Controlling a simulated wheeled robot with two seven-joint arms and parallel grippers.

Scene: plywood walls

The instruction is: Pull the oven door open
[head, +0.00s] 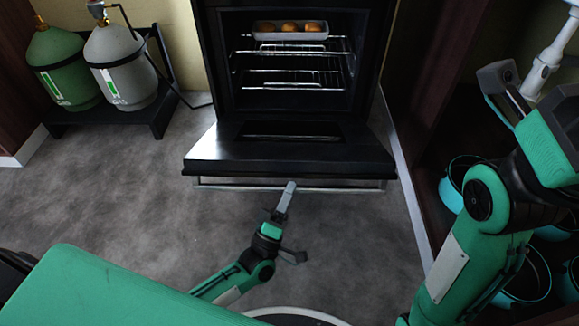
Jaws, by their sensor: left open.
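The black oven (292,105) stands ahead with its door (230,160) folded down, well open, so the inside shows. The door's silver handle bar (345,188) runs along its front edge. My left gripper (296,221) is in front of the door with its jaws spread. One finger reaches up to the middle of the handle and overlaps it in the picture; I cannot tell if they touch. My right gripper (530,85) is raised at the upper right, away from the oven, and its jaw state is unclear.
A tray (262,36) of round brown items sits on the top rack. Two gas cylinders (115,65) stand on a dark stand at the left. Teal pots (450,190) sit on a shelf at the right, near my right arm. The grey floor (110,205) at the left is clear.

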